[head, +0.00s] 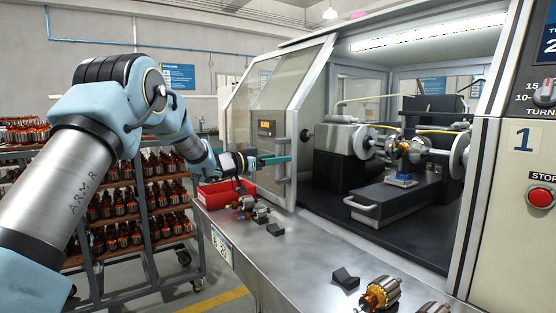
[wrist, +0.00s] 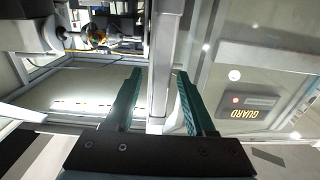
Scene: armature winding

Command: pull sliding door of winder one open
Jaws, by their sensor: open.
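Winder one is the machine with the "1" panel (head: 523,139). Its sliding door (head: 297,85), a clear pane in a pale metal frame, stands at the left of the opening, leaving the work space exposed. A vertical handle (head: 283,178) shows on the door near my gripper (head: 272,160). In the wrist view my gripper (wrist: 157,75) is open, its teal fingers on either side of a pale upright bar (wrist: 164,50). Gaps show beside the bar. I cannot tell whether that bar is the handle or the door's frame edge.
A red bin (head: 218,195) and several armatures (head: 380,293) lie along the front ledge (head: 300,262). A rack of wound parts (head: 150,215) stands at the left. Inside the winder are a spindle with an armature (head: 408,150) and a dark drawer-like block (head: 400,200).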

